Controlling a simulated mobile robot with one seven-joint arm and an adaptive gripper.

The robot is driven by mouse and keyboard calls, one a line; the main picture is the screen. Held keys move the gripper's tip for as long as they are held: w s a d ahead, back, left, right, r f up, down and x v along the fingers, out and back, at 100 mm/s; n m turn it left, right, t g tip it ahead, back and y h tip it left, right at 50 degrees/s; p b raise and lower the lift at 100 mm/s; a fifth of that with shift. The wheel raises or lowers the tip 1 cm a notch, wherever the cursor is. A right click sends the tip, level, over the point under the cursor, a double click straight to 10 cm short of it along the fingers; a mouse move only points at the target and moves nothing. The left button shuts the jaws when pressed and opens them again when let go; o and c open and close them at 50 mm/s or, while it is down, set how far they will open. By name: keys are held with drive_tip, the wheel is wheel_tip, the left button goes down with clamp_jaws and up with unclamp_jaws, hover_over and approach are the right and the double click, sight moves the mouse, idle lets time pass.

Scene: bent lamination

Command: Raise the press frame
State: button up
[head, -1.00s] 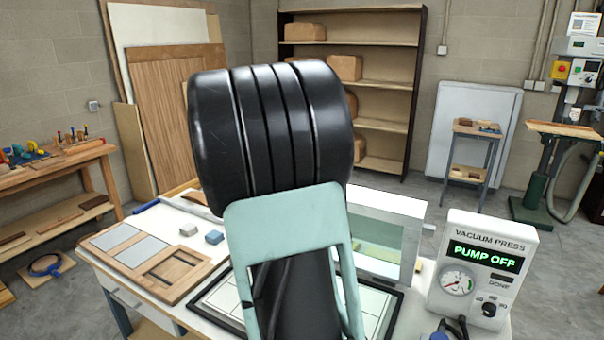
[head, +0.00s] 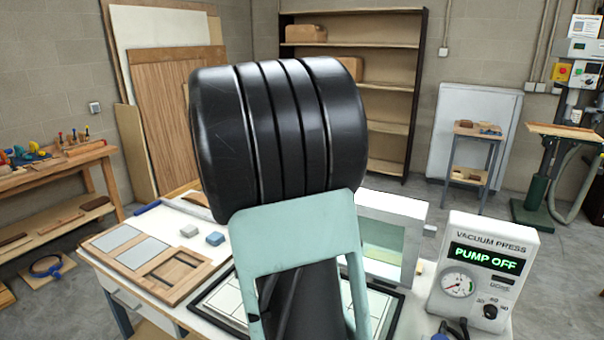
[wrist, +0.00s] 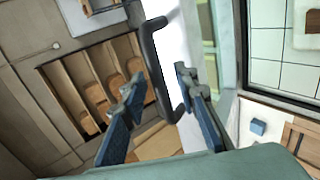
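The press frame (head: 393,212) is pale, with a greenish see-through pane. In the head view it stands steeply tilted behind the black-edged, gridded press bed (head: 397,318); my arm hides its left part. In the wrist view its white edge (wrist: 184,40) carries a black bar handle (wrist: 158,62). My gripper (wrist: 158,84) is open, its two dark blue fingers apart on either side of the handle in the picture. I cannot tell whether the fingers reach around it or touch it. My arm hides the gripper in the head view.
The vacuum press control box (head: 484,275) reads "PUMP OFF" at the table's right. A wooden panel (head: 165,280) and small blue block (head: 214,238) lie on the left. A shelf (head: 390,85) stands behind, and a workbench (head: 60,170) at far left.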

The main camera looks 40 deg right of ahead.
drive_tip(key=v, duration=1)
drive_tip(key=shift+a, duration=0.15)
drive_tip(key=shift+s+r, duration=0.15)
